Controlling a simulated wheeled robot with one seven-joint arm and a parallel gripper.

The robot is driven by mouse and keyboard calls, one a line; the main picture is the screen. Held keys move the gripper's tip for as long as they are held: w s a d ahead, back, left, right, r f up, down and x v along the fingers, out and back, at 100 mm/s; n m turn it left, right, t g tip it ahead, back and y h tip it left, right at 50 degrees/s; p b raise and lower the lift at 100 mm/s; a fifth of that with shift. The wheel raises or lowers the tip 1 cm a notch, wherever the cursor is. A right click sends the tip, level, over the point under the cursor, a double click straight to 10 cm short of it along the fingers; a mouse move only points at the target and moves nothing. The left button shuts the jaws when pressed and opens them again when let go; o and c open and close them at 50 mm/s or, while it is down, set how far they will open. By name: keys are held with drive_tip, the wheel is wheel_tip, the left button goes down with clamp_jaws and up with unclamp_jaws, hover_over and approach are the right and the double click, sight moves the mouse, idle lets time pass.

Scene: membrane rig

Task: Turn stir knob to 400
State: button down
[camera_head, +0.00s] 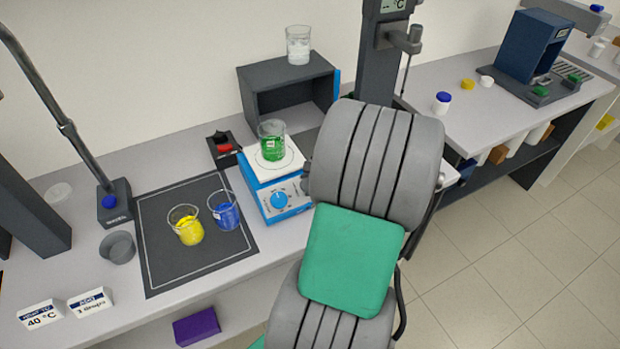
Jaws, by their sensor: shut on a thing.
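The blue hotplate stirrer (262,181) stands on the bench just left of my arm. A beaker of green liquid (271,142) sits on its white top. One round blue knob (279,200) shows on its front panel; its markings are too small to read. The right part of the panel is hidden behind my arm, so I cannot tell whether a second knob is there. My grey and green arm fills the middle of the view, and my gripper is hidden behind it.
A dark mat (165,272) at left holds a yellow beaker (187,227) and a blue beaker (226,212). A red-topped dark block (223,150) stands behind the stirrer's left side. A dark open box (287,70) carries a clear beaker (298,45). A tall dark stand (374,60) rises behind my arm.

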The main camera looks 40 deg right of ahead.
drive_tip(key=shift+m, duration=0.5)
drive_tip(key=c, duration=0.9)
unclamp_jaws()
drive_tip(key=shift+c, duration=0.2)
drive_tip(key=v, duration=0.7)
drive_tip(key=shift+s+r, duration=0.25)
drive_tip(key=shift+s, duration=0.1)
